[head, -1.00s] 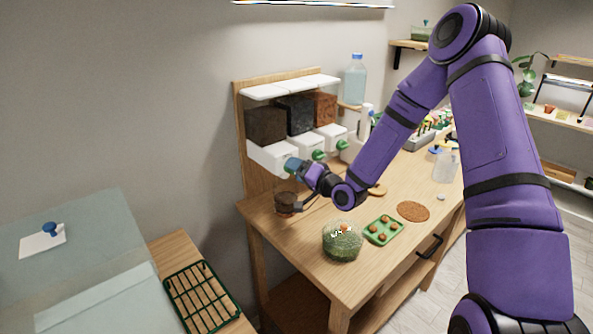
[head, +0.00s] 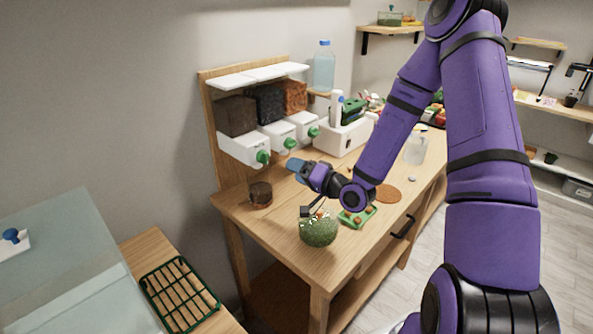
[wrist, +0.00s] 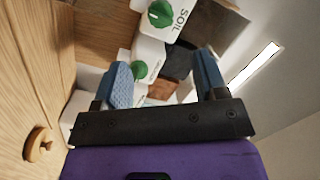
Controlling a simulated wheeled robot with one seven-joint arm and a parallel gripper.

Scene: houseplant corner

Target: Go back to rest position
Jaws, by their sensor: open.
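My gripper (wrist: 165,85) is open and empty in the wrist view, its two blue fingers spread apart. In the head view my gripper (head: 297,167) is above the wooden table (head: 285,222), in front of the dispensers. It is apart from the small brown pot (head: 260,194), which stands on the table to its lower left. My purple arm reaches in from the right.
White dispensers with green knobs (head: 263,157) stand at the table's back; one reads SOIL in the wrist view (wrist: 160,15). A green rack (head: 180,296) lies lower left.

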